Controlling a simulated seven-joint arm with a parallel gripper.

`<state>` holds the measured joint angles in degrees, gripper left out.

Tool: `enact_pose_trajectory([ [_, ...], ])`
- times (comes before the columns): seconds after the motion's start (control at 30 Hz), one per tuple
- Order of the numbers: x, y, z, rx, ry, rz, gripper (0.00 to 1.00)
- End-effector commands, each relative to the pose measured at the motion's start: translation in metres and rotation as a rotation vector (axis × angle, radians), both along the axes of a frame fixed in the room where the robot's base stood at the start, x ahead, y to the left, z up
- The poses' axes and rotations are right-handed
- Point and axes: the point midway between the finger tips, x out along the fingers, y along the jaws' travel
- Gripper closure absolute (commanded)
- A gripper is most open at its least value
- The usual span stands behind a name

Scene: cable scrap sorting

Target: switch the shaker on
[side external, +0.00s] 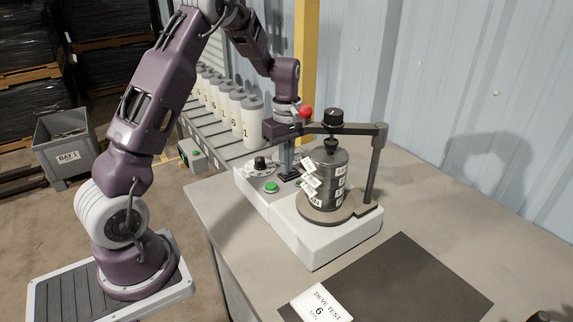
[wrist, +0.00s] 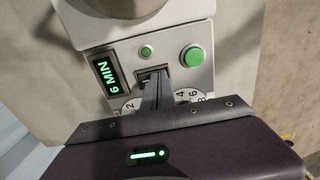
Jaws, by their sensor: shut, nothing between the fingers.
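The shaker (side external: 320,240) is a white base on the grey table, carrying a stack of metal sieves (side external: 327,172) with white labels. Its front panel (wrist: 120,62) holds a display (wrist: 101,75) lit "6 MIN", a small lit green lamp (wrist: 146,51), a large green button (wrist: 193,58) and a numbered dial. The green button also shows in the side view (side external: 271,187). My gripper (wrist: 155,80) is shut and empty, its fingertips at a dark square switch recess between display and button. Fingers hide part of the switch and dial; I cannot tell whether they touch it.
A clamp arm (side external: 350,129) with a black knob and red ball spans the sieves, close beside my gripper. A dark mat (side external: 410,280) and a "SIEVE TEST 6 MIN" card (side external: 321,303) lie in front.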

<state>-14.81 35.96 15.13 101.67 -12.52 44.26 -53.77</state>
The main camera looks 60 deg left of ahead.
Motion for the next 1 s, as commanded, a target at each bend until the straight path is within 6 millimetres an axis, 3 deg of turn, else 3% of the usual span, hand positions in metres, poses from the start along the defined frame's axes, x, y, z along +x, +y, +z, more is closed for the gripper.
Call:
enact_pose_trajectory([
  [0.73,-0.002,0.000,-0.011,0.000,0.004,0.000,1.00],
  [1.0,0.010,0.000,-0.008,0.001,0.001,-0.002,1.00],
])
